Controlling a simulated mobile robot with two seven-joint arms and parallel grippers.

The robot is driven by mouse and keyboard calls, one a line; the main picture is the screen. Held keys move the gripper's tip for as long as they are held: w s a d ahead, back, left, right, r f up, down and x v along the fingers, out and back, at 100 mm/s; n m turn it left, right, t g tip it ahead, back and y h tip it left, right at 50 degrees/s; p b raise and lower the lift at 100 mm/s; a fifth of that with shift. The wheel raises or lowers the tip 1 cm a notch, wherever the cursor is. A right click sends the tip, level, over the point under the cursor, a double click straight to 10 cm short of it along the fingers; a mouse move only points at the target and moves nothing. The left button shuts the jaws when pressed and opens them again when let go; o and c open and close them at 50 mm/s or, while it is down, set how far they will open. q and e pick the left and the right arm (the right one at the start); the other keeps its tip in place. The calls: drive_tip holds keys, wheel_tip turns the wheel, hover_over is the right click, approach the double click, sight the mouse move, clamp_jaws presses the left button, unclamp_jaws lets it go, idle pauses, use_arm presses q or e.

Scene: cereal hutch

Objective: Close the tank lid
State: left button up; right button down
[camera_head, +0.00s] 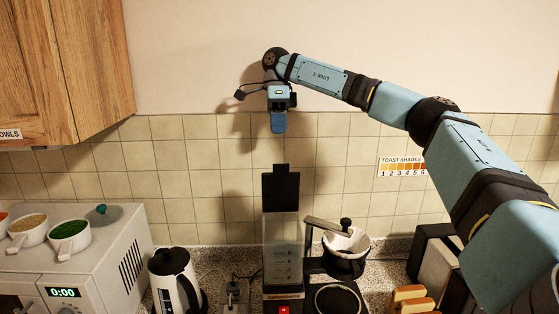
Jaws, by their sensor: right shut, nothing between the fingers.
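The coffee maker's clear water tank (284,245) stands on the counter at the bottom centre. Its black lid (280,187) is open and stands upright above the tank. My right gripper (278,124) hangs straight above the lid, pointing down, with a visible gap between them. Its fingers are shut and empty. My left gripper is not in view.
A kettle (174,280) and a microwave (85,245) with bowls on top stand to the left. Bread slices (410,298) and a dark appliance (436,262) are at the right. The tiled wall (205,190) is behind.

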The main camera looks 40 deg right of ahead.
sight(280, 175)
drive_tip(key=s+a+f, duration=0.1)
drive_tip(key=f, duration=0.1)
drive_tip(key=s+a+f+b, duration=0.1)
drive_tip(key=f, duration=0.1)
drive_tip(key=s+a+f, duration=0.1)
drive_tip(key=f, duration=0.1)
drive_tip(key=shift+s+b, duration=0.3)
drive_tip(key=shift+s, duration=0.1)
drive_tip(key=shift+s+a, duration=0.35)
drive_tip(key=shift+s, duration=0.1)
drive_tip(key=shift+w, duration=0.1)
